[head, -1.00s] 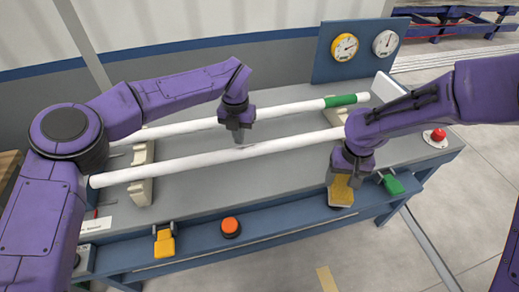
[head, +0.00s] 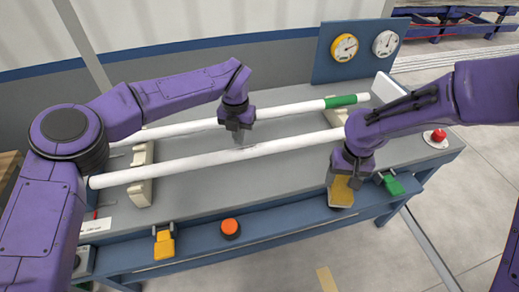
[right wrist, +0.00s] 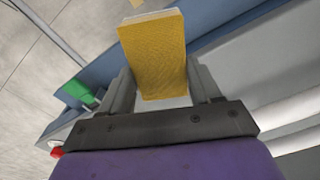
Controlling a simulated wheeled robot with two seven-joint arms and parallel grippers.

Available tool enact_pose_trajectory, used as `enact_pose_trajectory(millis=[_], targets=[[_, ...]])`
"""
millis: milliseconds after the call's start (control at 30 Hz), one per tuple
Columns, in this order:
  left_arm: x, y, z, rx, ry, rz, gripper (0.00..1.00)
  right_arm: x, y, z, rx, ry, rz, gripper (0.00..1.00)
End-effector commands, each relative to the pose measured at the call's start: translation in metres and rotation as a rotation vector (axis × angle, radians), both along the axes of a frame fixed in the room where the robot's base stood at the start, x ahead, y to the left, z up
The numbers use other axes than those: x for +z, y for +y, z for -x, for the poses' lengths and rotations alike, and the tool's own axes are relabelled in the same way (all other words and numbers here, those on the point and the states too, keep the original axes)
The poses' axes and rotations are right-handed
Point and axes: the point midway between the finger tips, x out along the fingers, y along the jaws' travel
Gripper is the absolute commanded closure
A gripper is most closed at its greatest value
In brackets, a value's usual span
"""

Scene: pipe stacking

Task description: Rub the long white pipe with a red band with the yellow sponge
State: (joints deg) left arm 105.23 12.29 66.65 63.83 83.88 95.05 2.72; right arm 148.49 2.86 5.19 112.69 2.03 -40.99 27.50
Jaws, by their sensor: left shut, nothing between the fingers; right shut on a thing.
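A long white pipe (head: 200,160) lies along the front of the bench. No red band shows on it; its right end is hidden behind my right arm. A second white pipe (head: 290,108) with a green band (head: 341,101) lies behind it. My left gripper (head: 241,139) is shut and empty, pointing down at the middle of the front pipe; I cannot tell whether it touches it. My right gripper (head: 343,178) is shut on the yellow sponge (head: 341,193), over the bench's front ledge, on the near side of the pipe. The sponge also shows between the fingers in the right wrist view (right wrist: 153,50).
Cream supports (head: 140,185) hold the pipes at the left. An orange button (head: 230,228), a yellow clamp-like part (head: 164,243) and a green one (head: 391,184) sit along the front ledge. A red button (head: 438,135) is at the right. Gauges (head: 344,46) stand at the back.

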Motion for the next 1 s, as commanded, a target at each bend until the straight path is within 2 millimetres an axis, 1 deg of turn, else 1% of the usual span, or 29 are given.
enact_pose_trajectory(millis=[567, 1000], targets=[[-0.0003, -0.0001, 0.0000, 0.000, 0.000, 0.000, 1.00, -0.0001, 0.0000, 0.0000, 0.000, 0.000, 0.000, 0.62], [-0.0085, 0.0000, 0.0001, 0.000, 0.000, 0.000, 1.00, -0.0047, 0.0000, -0.0001, 0.000, 0.000, 0.000, 0.62]])
